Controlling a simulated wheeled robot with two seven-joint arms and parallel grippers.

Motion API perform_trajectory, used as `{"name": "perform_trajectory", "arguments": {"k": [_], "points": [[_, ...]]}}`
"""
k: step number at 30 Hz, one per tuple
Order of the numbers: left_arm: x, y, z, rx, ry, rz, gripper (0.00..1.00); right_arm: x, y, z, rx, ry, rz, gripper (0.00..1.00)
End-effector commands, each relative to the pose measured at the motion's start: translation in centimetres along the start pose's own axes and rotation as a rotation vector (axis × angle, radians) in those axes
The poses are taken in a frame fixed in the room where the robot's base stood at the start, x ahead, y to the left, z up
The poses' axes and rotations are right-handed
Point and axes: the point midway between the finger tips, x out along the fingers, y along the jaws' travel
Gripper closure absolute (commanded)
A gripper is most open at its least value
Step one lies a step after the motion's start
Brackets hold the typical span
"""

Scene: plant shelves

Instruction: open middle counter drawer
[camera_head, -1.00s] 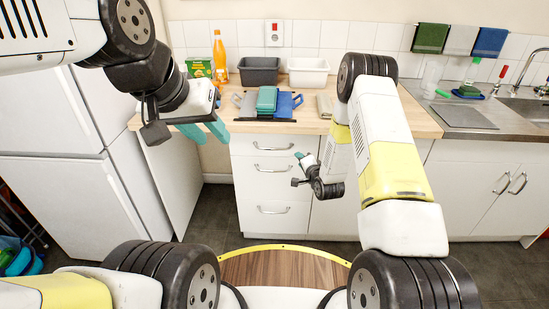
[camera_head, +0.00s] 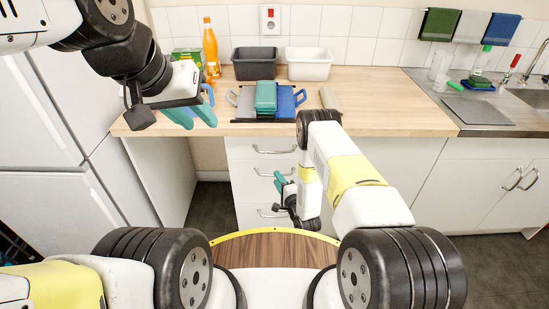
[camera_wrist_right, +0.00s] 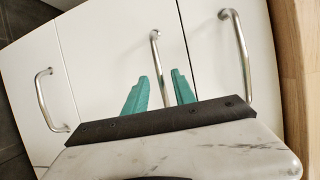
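The white middle drawer (camera_head: 244,180) of the counter is shut, in line with the drawers above and below. Its metal bar handle (camera_head: 284,172) also shows in the right wrist view (camera_wrist_right: 156,55), upright in that picture. My right gripper (camera_head: 281,184) is low in front of the drawers, close to this handle. In the right wrist view its teal fingers (camera_wrist_right: 159,82) are open, one on each side of the handle; I cannot tell whether they touch it. My left gripper (camera_head: 197,118) is open and empty above the counter's left end.
The top drawer handle (camera_wrist_right: 236,50) and bottom drawer handle (camera_wrist_right: 46,98) lie either side. The wooden counter (camera_head: 380,98) carries a black tray (camera_head: 262,119) with teal and blue things, a grey bin (camera_head: 255,66), a white bin (camera_head: 309,65) and an orange bottle (camera_head: 211,50).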

Motion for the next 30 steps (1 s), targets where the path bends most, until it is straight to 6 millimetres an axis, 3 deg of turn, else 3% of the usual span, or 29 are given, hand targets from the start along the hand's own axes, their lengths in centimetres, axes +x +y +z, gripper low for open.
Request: {"name": "perform_trajectory", "arguments": {"k": [6, 17, 22, 30], "points": [[0.0, 0.0, 0.0, 0.000, 0.000, 0.000, 0.66, 2.8, 0.0, 0.0, -0.002, 0.000, -0.001, 0.68], [0.0, 0.0, 0.0, 0.000, 0.000, 0.000, 0.66, 3.5, 0.0, 0.0, 0.000, 0.002, 0.001, 0.68], [0.0, 0.0, 0.0, 0.000, 0.000, 0.000, 0.66, 3.5, 0.0, 0.0, 0.000, 0.002, 0.001, 1.00], [0.0, 0.0, 0.0, 0.000, 0.000, 0.000, 0.66, 3.5, 0.0, 0.0, 0.000, 0.002, 0.002, 1.00]]}}
